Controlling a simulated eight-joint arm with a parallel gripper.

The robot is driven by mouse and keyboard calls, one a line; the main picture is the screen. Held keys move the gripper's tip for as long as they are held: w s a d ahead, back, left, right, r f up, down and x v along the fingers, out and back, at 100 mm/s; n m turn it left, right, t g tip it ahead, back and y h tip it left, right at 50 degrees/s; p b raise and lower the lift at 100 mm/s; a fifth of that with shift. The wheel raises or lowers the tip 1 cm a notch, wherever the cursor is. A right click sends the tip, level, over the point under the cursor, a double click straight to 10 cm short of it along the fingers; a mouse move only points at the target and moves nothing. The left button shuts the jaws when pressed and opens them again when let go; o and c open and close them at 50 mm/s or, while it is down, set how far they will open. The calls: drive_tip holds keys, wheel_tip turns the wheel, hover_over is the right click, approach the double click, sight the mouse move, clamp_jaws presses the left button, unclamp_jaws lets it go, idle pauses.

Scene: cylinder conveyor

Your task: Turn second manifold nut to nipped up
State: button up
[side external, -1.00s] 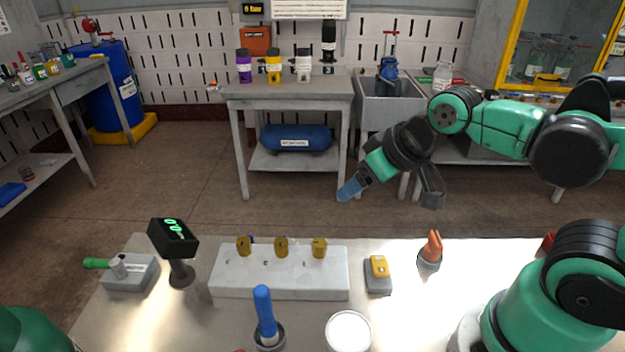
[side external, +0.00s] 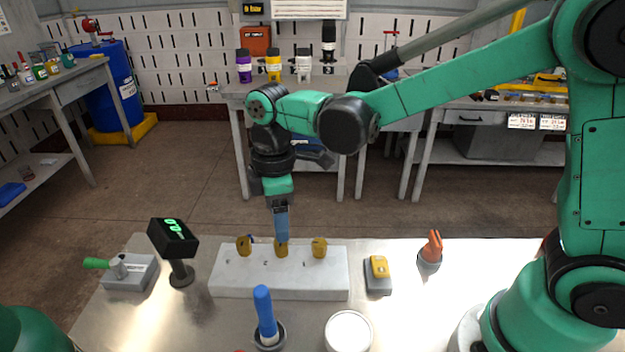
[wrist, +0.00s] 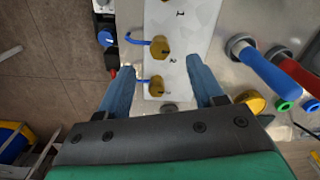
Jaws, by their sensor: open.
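The white manifold block (side external: 235,284) stands on the bench with three brass nuts in a row. The middle nut (side external: 281,252) is below my gripper (side external: 282,239); the left nut (side external: 244,246) and right nut (side external: 319,248) stand clear of it. My gripper is open, pointing down, its blue fingers overlapping the top of the middle nut in the side view. In the wrist view, my gripper (wrist: 160,65) has its fingers spread wide, with a brass nut (wrist: 160,47) just beyond the tips and another (wrist: 155,85) between the fingers. I see no contact.
A black display with green digits (side external: 172,238) and a green-handled grey box (side external: 130,271) stand left of the block. A blue-handled tool (side external: 265,310) and a white round dish (side external: 349,332) are in front. A yellow-topped box (side external: 379,268) and an orange item (side external: 432,247) stand right.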

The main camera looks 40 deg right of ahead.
sight(281, 246)
drive_tip(key=shift+f, duration=2.45)
clamp_jaws()
